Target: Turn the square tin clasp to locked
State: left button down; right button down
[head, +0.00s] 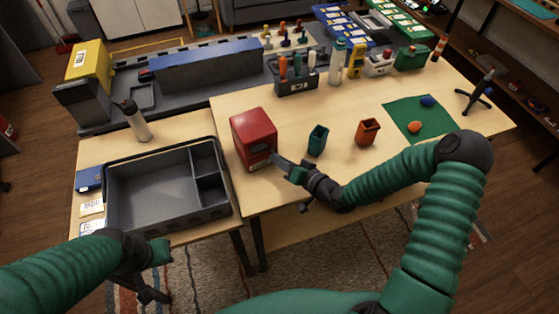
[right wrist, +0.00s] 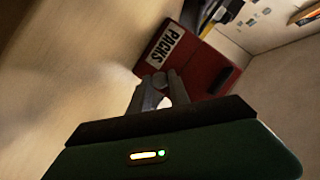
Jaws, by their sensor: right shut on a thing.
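A square red tin (head: 253,132) stands on the table near its left front corner. In the right wrist view the red tin (right wrist: 205,62) shows a white label reading PACKS. My right gripper (head: 276,159) is at the tin's front face. In the right wrist view its fingers (right wrist: 160,86) are closed on a small grey rounded piece, the clasp (right wrist: 159,79), at the tin. The fingers partly cover the clasp, so its turn angle is hard to tell. My left gripper (head: 152,290) hangs low at the lower left, away from the tin; its finger opening is unclear.
A grey divided tray (head: 150,199) sits on the side table left of the tin. A teal cup (head: 318,139) and an orange cup (head: 368,131) stand right of it. A green mat (head: 405,112) lies farther right. The tabletop behind the cups is partly clear.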

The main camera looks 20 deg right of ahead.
jog(key=shift+d+m+y, duration=0.15)
jog(key=shift+m+y, duration=0.25)
jog(key=shift+m, duration=0.4)
jog(key=c, duration=1.2)
grip_release()
jog(key=shift+f, duration=0.1)
jog(key=shift+c, duration=0.2)
jog(key=v, duration=1.6)
jog(key=shift+s+d, duration=0.3)
jog(key=shift+d, duration=0.05)
jog(key=shift+f, duration=0.2)
